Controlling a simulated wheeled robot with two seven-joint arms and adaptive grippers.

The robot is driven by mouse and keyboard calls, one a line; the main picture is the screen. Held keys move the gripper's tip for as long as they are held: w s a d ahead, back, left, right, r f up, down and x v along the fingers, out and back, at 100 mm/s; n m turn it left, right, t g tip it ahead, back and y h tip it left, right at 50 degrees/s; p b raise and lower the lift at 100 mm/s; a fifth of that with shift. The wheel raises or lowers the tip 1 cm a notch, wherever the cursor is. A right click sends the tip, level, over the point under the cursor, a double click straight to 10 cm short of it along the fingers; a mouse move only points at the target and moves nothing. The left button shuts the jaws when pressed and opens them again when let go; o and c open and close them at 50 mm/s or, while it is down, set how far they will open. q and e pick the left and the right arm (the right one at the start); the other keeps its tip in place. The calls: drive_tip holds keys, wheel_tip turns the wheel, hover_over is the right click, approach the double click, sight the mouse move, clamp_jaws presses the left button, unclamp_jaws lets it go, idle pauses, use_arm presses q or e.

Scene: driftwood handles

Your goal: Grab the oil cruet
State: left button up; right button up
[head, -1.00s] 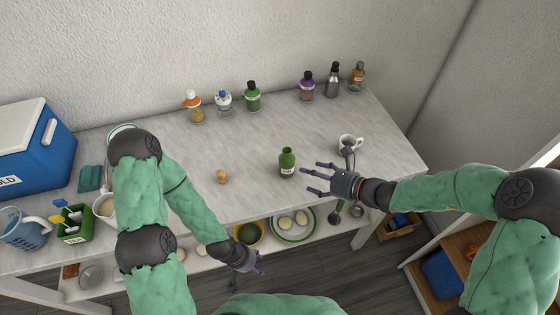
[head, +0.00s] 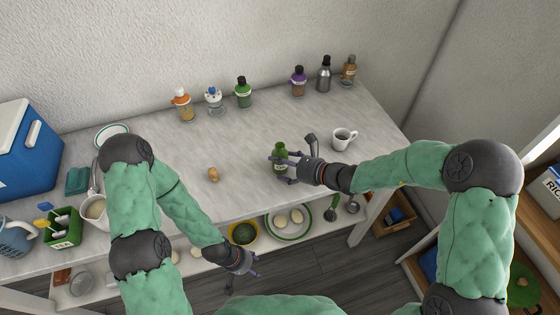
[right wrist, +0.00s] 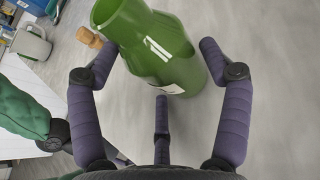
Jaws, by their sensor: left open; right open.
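The oil cruet looks to be the green bottle (head: 280,152) with a white label, standing on the counter right of the middle. In the right wrist view the bottle (right wrist: 158,50) fills the space between the spread fingers. My right gripper (head: 276,167) is open, its fingers around the bottle's sides, with gaps to the glass visible in the wrist view. A small cork-like brown piece (right wrist: 89,37) shows left of the bottle there. My left gripper (head: 256,268) is open and empty, low in front of the counter.
A white mug (head: 343,138) stands right of my right gripper. A small brown object (head: 213,174) lies left of the bottle. A blue cooler (head: 22,150) stands far left.

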drive_tip(key=c, duration=1)
drive_tip(key=shift+r, duration=0.2)
drive_tip(key=shift+r+p, duration=0.6)
drive_tip(key=shift+r, duration=0.55)
drive_tip(key=shift+s+a+r+p, duration=0.3)
drive_tip(key=shift+s+a+r, duration=1.1)
drive_tip(key=shift+s+r, duration=0.4)
drive_tip(key=shift+s+a+r+p, duration=0.35)
drive_tip(key=shift+s+a+r, duration=1.1)
drive_tip(key=shift+s+r, duration=0.3)
drive_tip(key=shift+s+a+r+p, duration=0.3)
drive_tip(key=shift+s+a+r, duration=1.2)
drive_tip(key=shift+s, duration=0.45)
